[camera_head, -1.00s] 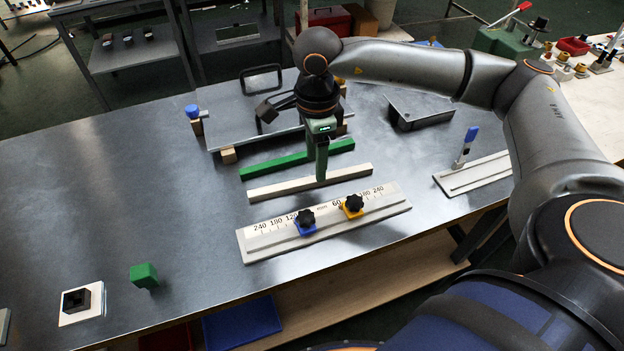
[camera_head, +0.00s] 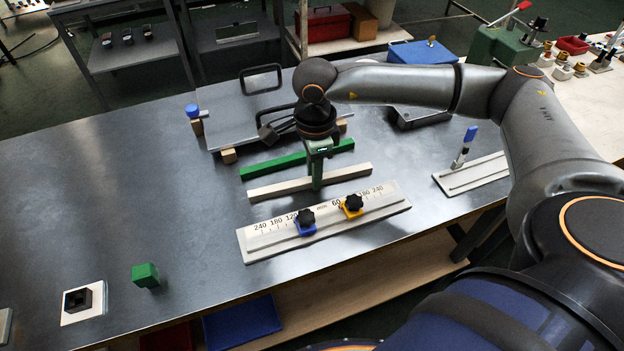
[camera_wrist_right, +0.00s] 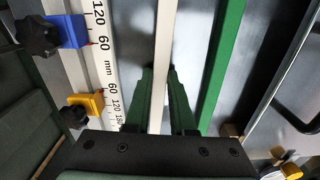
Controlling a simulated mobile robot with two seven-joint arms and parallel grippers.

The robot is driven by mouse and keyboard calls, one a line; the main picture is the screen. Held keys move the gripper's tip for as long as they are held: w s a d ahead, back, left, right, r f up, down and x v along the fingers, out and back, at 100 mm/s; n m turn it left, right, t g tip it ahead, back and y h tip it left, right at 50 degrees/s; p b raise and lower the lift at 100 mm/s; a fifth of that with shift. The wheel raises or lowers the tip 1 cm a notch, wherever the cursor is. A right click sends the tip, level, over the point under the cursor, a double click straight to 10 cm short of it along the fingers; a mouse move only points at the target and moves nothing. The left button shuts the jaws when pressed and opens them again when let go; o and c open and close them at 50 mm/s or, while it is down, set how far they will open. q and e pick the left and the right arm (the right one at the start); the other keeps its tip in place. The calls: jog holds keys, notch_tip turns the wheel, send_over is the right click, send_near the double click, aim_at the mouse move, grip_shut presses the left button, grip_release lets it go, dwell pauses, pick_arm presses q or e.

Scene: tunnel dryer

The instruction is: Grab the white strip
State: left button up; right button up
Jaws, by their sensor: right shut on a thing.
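The white strip (camera_head: 345,176) lies lengthwise on the metal table, between the green strip and the ruler board. My right gripper (camera_head: 317,186) points down at the strip's middle and is shut on it. In the right wrist view the white strip (camera_wrist_right: 164,40) runs between the two green fingers (camera_wrist_right: 166,95), one finger on each side. The strip looks level and at table height; I cannot tell whether it is slightly raised. My left gripper is not in view.
A green strip (camera_head: 275,166) lies just behind. In front is a ruler board (camera_head: 270,245) with a blue stop (camera_head: 305,225) and a yellow stop (camera_head: 352,207). A handled plate (camera_head: 235,100) stands behind. A green block (camera_head: 145,275) is at front left. The table's left is mostly clear.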

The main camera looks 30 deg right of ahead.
grip_shut()
